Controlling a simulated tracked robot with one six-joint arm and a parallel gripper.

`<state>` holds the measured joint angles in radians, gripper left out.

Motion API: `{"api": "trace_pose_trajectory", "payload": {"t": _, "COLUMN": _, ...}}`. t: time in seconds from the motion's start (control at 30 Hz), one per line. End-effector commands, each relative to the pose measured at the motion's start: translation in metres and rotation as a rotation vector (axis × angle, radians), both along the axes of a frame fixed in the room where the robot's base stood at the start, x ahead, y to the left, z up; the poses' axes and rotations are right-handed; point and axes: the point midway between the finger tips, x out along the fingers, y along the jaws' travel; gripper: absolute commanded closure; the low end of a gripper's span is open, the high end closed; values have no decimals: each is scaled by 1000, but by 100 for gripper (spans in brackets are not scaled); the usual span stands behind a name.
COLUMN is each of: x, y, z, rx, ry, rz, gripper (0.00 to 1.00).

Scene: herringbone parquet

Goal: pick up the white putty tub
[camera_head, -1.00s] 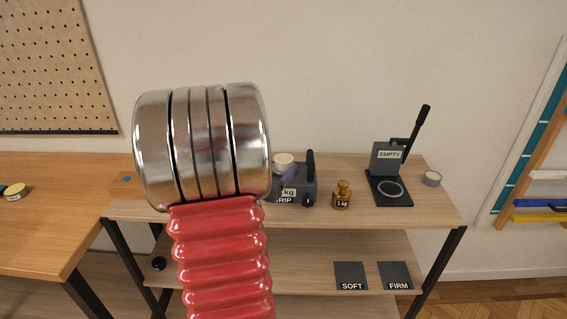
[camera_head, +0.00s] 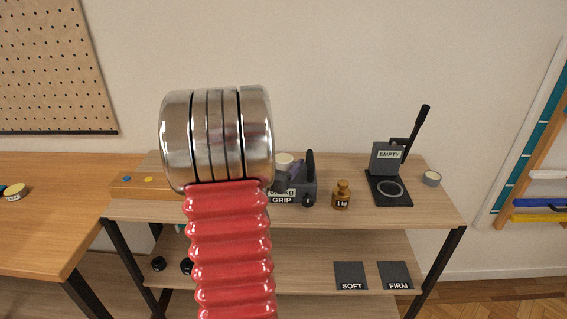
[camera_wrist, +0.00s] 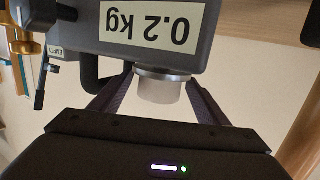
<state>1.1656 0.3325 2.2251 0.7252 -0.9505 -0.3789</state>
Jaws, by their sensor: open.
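The white putty tub (camera_head: 285,159) is at the dark grip gauge on the shelf top, its pale top showing just right of my arm in the head view. In the wrist view, the tub (camera_wrist: 160,90) has a grey rim and sits between the two fingers of my gripper (camera_wrist: 159,78). The fingers are spread, one on each side, with no clear sign of a squeeze. The grip gauge (camera_wrist: 205,45) shows "0.2 kg" upside down right behind the tub. In the head view my arm hides most of the gripper.
A brass 1 kg weight (camera_head: 341,196) stands right of the gauge. Beyond it are a lever press marked EMPTY (camera_head: 388,160) and a small grey tub (camera_head: 432,179). SOFT (camera_head: 350,274) and FIRM (camera_head: 396,274) pads lie on the lower shelf.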

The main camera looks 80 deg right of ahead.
Motion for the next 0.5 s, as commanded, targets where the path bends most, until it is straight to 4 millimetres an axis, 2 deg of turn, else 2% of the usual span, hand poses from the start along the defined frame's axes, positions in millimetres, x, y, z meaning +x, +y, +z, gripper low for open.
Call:
{"api": "trace_pose_trajectory", "payload": {"t": 0.3, "x": 0, "y": 0, "z": 0, "rx": 0, "ry": 0, "rz": 0, "gripper": 32}}
{"api": "trace_pose_trajectory", "payload": {"t": 0.5, "x": 1, "y": 0, "z": 0, "rx": 0, "ry": 0, "rz": 1, "gripper": 46}}
